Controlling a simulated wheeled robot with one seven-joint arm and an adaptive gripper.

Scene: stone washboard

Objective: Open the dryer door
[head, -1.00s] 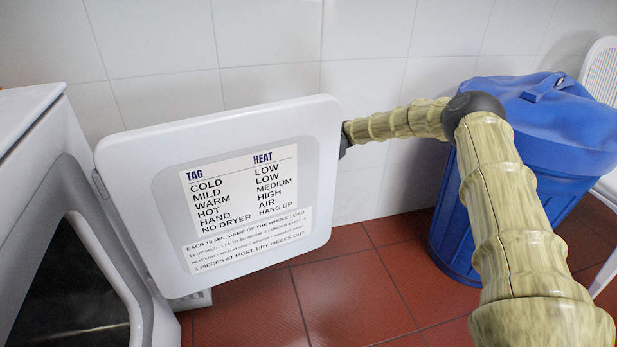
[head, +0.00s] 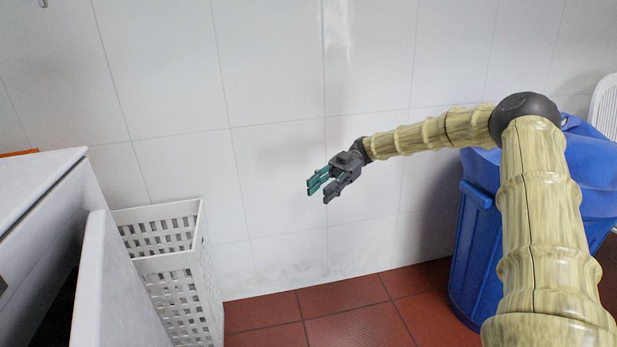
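The white dryer (head: 35,200) stands at the left edge, partly out of frame. A plain white panel (head: 120,290), which looks like the dryer door's outer face, slants along its front at the lower left. A dark gap (head: 62,312) shows between this panel and the dryer body, so the door appears partly open; its lower part is cut off by the frame. My gripper (head: 319,195) is open and empty in front of the tiled wall, well to the right of the door and apart from it. Its fingers point left and down, with teal pads showing.
A white lattice basket (head: 175,265) stands beside the dryer against the wall. A blue bin (head: 478,240) stands at the right behind my arm. Red floor tiles (head: 350,310) are clear between basket and bin.

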